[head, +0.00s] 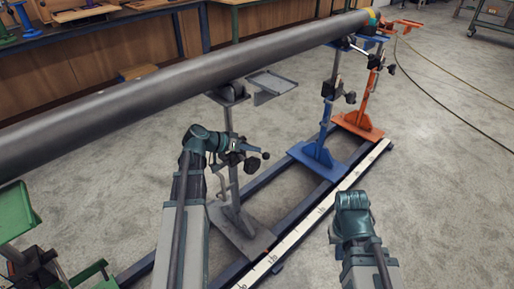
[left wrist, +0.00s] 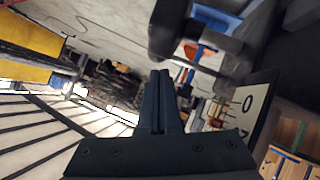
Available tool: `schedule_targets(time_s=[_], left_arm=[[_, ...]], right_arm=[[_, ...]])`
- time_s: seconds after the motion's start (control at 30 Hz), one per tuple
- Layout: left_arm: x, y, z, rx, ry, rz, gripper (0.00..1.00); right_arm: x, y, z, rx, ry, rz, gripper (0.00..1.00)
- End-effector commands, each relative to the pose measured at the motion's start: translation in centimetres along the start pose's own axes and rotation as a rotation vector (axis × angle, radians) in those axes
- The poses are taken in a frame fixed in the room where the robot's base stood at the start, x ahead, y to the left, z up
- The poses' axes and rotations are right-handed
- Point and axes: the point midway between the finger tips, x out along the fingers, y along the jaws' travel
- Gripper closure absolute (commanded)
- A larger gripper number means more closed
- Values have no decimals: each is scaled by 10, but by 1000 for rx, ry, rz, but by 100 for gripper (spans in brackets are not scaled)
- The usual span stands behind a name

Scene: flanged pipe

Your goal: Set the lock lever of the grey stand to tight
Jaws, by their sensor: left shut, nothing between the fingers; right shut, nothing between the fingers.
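The grey stand (head: 228,118) stands under the long pipe, with its foot plate (head: 243,236) on the floor rails. Dark knobs and a short lever (head: 254,158) show at its mid-height; which setting the lever is in I cannot tell. My left gripper (head: 233,156) is beside the post at that height, overlapping the lever parts in the head view. In the left wrist view its fingers (left wrist: 161,100) are shut together and empty, with a dark blurred part above right of them. My right gripper (head: 352,205) is right of the white scale, its fingers hidden behind the wrist.
The grey pipe (head: 190,84) runs across above the stands. A blue stand (head: 319,155) and an orange stand (head: 361,122) stand farther back on the rails. A white scale strip (head: 319,210) runs along the right rail. The right floor is mostly clear.

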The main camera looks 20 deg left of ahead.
Motion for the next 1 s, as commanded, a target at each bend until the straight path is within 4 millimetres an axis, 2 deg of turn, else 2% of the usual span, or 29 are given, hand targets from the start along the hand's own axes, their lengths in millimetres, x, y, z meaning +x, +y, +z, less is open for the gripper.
schedule_targets(time_s=[0.03, 0.2, 0.5, 0.7, 0.83, 0.93, 1.0], left_arm=[[-16, 3, -4, -2, 2, -3, 100], [-54, 3, -4, -2, 2, -4, 100], [-104, 2, -2, 0, 1, -2, 100], [-117, 1, -1, 1, 1, -1, 100], [-118, 0, 0, 2, 0, -1, 100], [-109, -1, 2, 0, -1, 2, 100], [-94, -2, 3, -2, -2, 7, 100]], right_arm=[[-12, 1, 1, 0, 0, -1, 100], [-32, 2, 2, 1, 0, -5, 100], [-56, 4, 3, 3, -1, -9, 100], [-61, 4, 4, 3, -1, -9, 100], [-61, 4, 4, 2, 0, -9, 100], [-54, 4, 3, 2, 0, -9, 100], [-45, 3, 3, 2, 0, -9, 100]])
